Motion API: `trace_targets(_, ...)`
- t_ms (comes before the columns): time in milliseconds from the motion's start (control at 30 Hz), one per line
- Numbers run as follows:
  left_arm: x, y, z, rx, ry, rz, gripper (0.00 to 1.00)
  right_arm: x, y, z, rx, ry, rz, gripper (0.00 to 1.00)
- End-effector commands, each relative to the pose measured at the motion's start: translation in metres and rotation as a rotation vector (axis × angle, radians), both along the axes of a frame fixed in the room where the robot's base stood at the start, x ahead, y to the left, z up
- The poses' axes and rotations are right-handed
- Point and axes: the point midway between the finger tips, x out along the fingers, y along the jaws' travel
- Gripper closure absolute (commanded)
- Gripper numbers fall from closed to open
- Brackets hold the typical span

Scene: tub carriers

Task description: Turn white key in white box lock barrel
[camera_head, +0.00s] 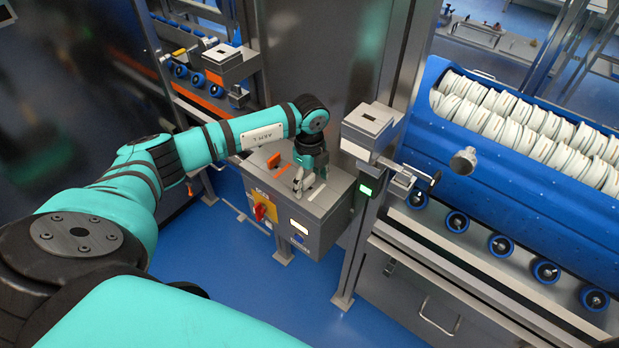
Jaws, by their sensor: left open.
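A grey control box (325,221) with a sloped top stands on a post at the middle. An orange piece (274,160) and an orange strip (282,170) are on the left of its top. A pale strip (316,193) lies on the right of its top. My left gripper (309,180) points down just over this right part, open, with its fingers around or close to the spot where the white key would be. The key and its lock barrel are too small and covered to make out. I cannot tell whether the fingers touch anything. My right gripper is not in view.
A grey metal unit (370,124) with a green display stands close on the right. A blue tub (480,190) holds white discs. Blue floor (220,262) is open in front.

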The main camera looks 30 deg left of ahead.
Motion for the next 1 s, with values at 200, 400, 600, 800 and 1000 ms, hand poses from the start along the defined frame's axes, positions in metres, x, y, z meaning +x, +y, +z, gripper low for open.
trace_targets(200,0.000,0.000,-0.002,0.000,0.000,0.000,0.27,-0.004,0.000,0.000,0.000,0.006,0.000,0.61)
trace_targets(400,0.000,0.000,-0.001,0.000,0.000,0.000,0.47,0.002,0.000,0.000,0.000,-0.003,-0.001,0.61)
trace_targets(600,0.000,0.000,-0.001,0.000,0.000,0.000,0.73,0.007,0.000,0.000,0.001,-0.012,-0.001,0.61)
trace_targets(800,0.000,0.000,-0.001,0.000,0.000,0.003,0.90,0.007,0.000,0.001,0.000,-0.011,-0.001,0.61)
trace_targets(1000,0.000,0.000,0.001,-0.001,0.002,0.141,0.90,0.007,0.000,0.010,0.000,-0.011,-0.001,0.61)
